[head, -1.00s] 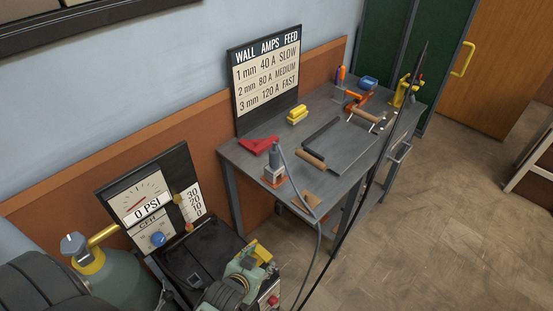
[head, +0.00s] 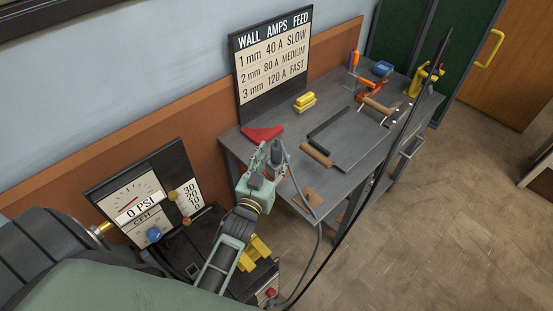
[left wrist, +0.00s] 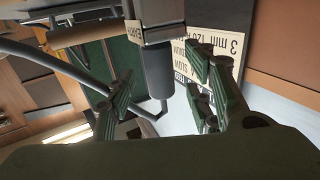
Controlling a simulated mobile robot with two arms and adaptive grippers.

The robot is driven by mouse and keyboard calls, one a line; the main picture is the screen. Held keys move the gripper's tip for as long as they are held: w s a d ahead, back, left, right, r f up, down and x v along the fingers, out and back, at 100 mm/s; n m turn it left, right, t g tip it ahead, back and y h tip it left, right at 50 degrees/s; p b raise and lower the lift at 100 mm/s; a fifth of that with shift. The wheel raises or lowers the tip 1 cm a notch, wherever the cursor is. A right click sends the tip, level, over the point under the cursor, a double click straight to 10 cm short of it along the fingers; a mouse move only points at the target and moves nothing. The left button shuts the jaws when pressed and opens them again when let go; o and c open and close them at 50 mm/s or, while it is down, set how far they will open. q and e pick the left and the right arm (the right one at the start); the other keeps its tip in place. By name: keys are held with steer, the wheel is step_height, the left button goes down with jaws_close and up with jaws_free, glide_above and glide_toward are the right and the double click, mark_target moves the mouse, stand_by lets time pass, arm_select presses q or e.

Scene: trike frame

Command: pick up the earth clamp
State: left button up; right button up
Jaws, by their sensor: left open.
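The earth clamp (head: 276,153) seems to be the upright grey piece at the near left of the grey workbench (head: 345,168), with a grey cable running down from it. In the left wrist view a dark grey cylinder (left wrist: 158,75) below a pale lettered block (left wrist: 150,31) stands between my fingers. My left gripper (head: 269,163) is open, its fingers on either side of the grey piece. I cannot tell whether they touch it. The gripper hides the clamp's lower part. My right gripper is not in view.
A red triangular piece (head: 262,133) lies just behind the clamp. A sign board (head: 272,65) stands behind. A dark cable hangs across the bench front.

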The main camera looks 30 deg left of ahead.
arm_select(q)
steer(key=w, duration=0.2)
steer(key=shift+w+a, duration=0.2)
steer(key=shift+w, duration=0.2)
steer(key=c, duration=0.6)
jaws_close()
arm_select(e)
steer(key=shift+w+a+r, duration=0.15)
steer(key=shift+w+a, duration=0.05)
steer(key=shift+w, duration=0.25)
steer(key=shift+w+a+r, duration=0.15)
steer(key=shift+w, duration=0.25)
